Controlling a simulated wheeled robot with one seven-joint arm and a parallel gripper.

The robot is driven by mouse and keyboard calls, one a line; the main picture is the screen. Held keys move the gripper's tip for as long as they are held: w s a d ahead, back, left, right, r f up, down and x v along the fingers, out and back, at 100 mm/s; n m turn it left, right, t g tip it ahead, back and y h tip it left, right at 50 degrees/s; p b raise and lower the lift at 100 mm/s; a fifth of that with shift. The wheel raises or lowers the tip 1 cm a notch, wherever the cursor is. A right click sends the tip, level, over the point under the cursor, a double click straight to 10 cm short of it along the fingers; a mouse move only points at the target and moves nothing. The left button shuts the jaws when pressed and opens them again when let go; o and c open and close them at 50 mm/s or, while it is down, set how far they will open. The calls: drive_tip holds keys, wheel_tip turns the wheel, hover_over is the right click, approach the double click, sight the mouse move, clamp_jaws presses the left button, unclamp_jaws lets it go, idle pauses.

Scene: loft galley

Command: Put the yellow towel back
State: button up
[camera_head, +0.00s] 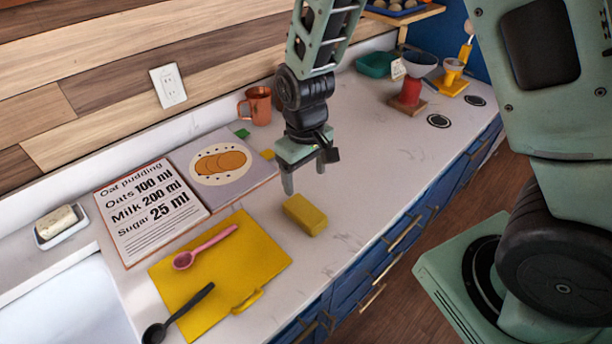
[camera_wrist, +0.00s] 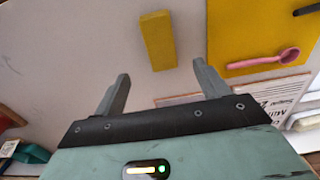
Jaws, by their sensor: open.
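A small yellow block-shaped thing (camera_head: 305,214) lies on the white counter, right of the yellow board. It may be the folded towel or a sponge; I cannot tell which. It also shows in the wrist view (camera_wrist: 158,40), beyond the fingertips and between their lines. My gripper (camera_head: 304,180) points down over the counter, just behind the yellow block and apart from it. In the wrist view my gripper (camera_wrist: 161,76) is open, with nothing between its fingers.
A yellow board (camera_head: 225,262) holds a pink spoon (camera_head: 205,247) and a black spoon (camera_head: 178,314). An open recipe book (camera_head: 150,208), a copper mug (camera_head: 257,105) and a soap dish (camera_head: 60,226) stand behind. A red-based grinder (camera_head: 409,92) is at right. Counter around the block is clear.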

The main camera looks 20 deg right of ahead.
drive_tip(key=s+a+r+n, duration=0.2)
drive_tip(key=s+r, duration=0.4)
drive_tip(key=s, duration=0.4)
drive_tip(key=s+a+r+n, duration=0.2)
drive_tip(key=s+a+r, duration=0.2)
drive_tip(key=s+r, duration=0.3)
drive_tip(key=s, duration=0.3)
drive_tip(key=shift+a+r+y, duration=0.2)
drive_tip(key=shift+r+y, duration=0.1)
wheel_tip(320, 180, down, 8)
drive_tip(key=b, duration=0.7)
drive_tip(key=shift+r, duration=0.25)
